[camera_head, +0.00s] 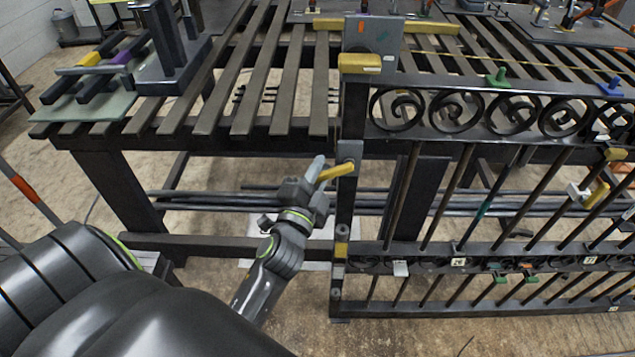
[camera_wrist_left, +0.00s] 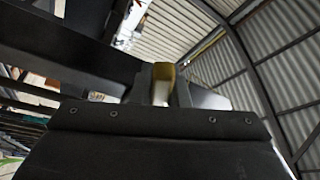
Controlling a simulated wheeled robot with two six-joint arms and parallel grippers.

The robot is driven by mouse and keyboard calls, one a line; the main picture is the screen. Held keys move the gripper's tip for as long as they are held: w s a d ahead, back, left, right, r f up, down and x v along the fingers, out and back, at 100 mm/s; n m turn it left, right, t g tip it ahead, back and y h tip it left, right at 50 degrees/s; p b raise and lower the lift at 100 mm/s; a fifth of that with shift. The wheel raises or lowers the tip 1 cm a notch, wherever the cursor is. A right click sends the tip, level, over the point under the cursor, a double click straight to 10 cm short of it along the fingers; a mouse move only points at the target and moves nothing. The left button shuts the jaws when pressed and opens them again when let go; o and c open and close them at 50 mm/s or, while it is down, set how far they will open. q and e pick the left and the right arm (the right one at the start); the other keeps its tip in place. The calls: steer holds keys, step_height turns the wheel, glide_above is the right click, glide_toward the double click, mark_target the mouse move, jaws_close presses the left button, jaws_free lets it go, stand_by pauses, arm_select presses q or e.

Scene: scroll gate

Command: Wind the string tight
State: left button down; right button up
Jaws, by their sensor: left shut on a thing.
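My left gripper (camera_head: 318,175) is in front of the left post of a dark scroll gate (camera_head: 478,258). It is shut on a yellow lever (camera_head: 338,171) that sticks out from a grey block on that post. My right gripper is not in view.
A slatted workbench (camera_head: 240,80) stands behind the gate. A grey plate (camera_head: 372,38) and a yellow block (camera_head: 360,63) sit atop the post. Small green clamps (camera_head: 496,77) and yellow clamps (camera_head: 597,192) are on the gate.

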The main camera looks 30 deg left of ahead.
arm_select(q)
steer(key=shift+f+n+b, duration=0.3)
steer(key=shift+f+b, duration=0.1)
steer(key=shift+b, duration=0.05)
steer(key=shift+w+d+n+b, duration=0.1)
steer(key=shift+n+b, duration=0.2)
steer(key=shift+b, duration=0.6)
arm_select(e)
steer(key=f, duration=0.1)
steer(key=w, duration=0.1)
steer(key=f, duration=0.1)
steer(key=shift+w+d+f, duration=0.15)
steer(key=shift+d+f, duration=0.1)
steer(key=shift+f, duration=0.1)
arm_select(q)
steer(key=shift+d+n, duration=0.1)
steer(key=shift+n, duration=0.2)
steer(key=c, duration=1.4)
jaws_free()
steer(key=shift+w, duration=0.1)
